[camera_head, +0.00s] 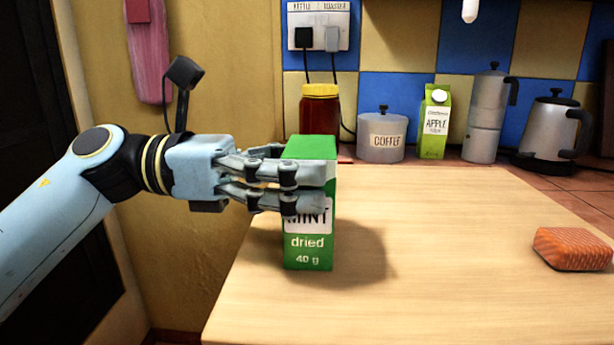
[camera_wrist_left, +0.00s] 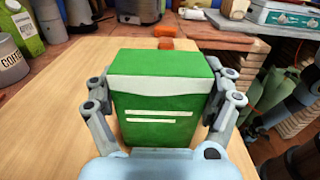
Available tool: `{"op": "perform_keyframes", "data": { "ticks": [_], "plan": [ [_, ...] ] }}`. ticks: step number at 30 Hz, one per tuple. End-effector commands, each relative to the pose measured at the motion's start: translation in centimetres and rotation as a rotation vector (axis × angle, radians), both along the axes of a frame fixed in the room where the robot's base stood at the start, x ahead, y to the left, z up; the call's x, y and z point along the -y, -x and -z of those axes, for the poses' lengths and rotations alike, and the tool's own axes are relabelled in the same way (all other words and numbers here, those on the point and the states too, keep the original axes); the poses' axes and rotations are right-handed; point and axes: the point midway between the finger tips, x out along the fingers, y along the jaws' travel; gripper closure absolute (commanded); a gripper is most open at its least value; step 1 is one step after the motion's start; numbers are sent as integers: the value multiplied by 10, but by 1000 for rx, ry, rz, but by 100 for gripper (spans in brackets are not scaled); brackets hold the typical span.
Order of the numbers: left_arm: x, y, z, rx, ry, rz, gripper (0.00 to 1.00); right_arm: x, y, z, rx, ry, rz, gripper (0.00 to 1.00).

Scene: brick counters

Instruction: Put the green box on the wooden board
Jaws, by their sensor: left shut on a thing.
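The green box (camera_head: 310,255), labelled "MINT dried 40 g", is upright over the wooden board (camera_head: 440,270), near its left edge. My left gripper (camera_head: 318,188) comes in from the left and is shut on the box, its fingers around the upper half and hiding part of the label. In the left wrist view the box (camera_wrist_left: 160,100) sits between the two fingers, with the wooden board (camera_wrist_left: 60,125) behind and beside it. A shadow spreads to the right of the box's base. I cannot tell whether its bottom touches the board. My right gripper is not in view.
Behind the board stand a yellow-lidded jar (camera_head: 319,108), a coffee tin (camera_head: 381,135), an apple juice carton (camera_head: 434,122), a moka pot (camera_head: 487,115) and a kettle (camera_head: 552,130). A salmon piece (camera_head: 572,249) lies at the board's right. The board's middle is clear.

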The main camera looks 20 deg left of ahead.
Motion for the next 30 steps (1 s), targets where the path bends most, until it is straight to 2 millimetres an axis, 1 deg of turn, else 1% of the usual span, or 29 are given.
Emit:
{"op": "perform_keyframes", "data": {
  "ticks": [3,7,8,11,19,25,30],
  "plan": [
    [0,0,-1,0,-1,0,50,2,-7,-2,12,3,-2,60],
    [0,0,2,-1,-1,0,50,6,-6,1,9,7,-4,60],
    [0,0,1,0,-1,0,13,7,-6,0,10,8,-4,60],
    [0,0,1,0,-1,0,0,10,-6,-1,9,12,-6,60],
    [0,0,1,0,-1,0,0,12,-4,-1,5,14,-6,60],
    [0,0,-3,-1,-2,0,0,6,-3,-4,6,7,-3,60],
    [-19,6,1,-2,-8,1,0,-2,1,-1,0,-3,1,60]
  ]
}}
